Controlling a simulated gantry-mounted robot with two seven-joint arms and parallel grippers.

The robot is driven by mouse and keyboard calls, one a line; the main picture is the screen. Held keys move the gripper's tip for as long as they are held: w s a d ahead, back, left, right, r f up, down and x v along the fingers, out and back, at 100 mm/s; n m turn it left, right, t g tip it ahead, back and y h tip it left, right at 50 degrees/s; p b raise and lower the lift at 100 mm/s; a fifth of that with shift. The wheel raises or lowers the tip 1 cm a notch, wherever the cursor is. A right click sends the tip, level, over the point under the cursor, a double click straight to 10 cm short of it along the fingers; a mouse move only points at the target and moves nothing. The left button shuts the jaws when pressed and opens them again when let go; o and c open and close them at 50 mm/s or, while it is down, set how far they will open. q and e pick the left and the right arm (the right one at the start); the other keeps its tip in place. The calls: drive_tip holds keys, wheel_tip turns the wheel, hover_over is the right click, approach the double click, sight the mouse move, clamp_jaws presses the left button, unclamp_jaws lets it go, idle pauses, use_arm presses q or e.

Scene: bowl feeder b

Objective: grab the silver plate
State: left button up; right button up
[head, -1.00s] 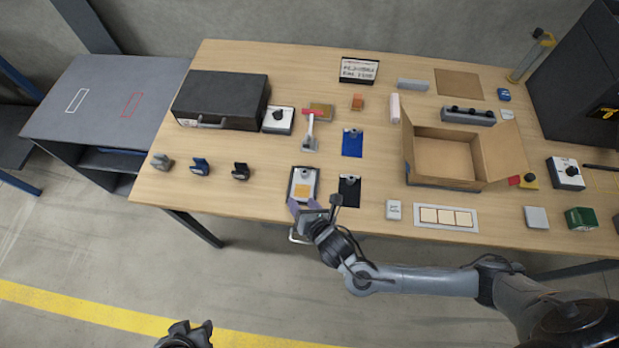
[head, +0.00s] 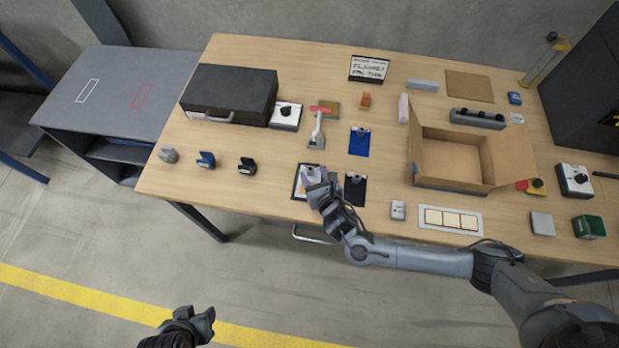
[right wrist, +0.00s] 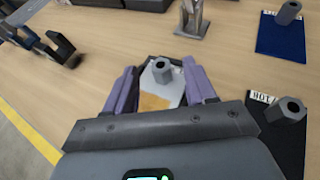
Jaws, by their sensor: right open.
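The silver plate (head: 303,181) lies near the front edge of the table, framed by a dark border, and is partly covered by my right gripper in the head view. The right wrist view shows the silver plate (right wrist: 176,92) with a grey hexagonal knob (right wrist: 162,70) and an orange-tan patch. My right gripper (head: 323,180) is above it, open and empty. Its two purple fingers show on either side of the plate and knob in the right wrist view (right wrist: 162,84). I cannot tell whether they touch it. My left gripper (head: 203,322) hangs low, in front of the table; its jaws are unclear.
A black plate (head: 354,192) with a similar knob lies just right of the silver one. A blue plate (head: 359,143) lies behind. Several small clamp-like parts (head: 206,160) stand to the left. An open cardboard box (head: 452,178) is to the right. Bare table lies left of the plate.

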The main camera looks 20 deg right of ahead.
sight(310, 168)
drive_tip(key=shift+b+x, duration=0.45)
drive_tip(key=shift+x, duration=1.85)
drive_tip(key=shift+s, duration=0.1)
clamp_jaws()
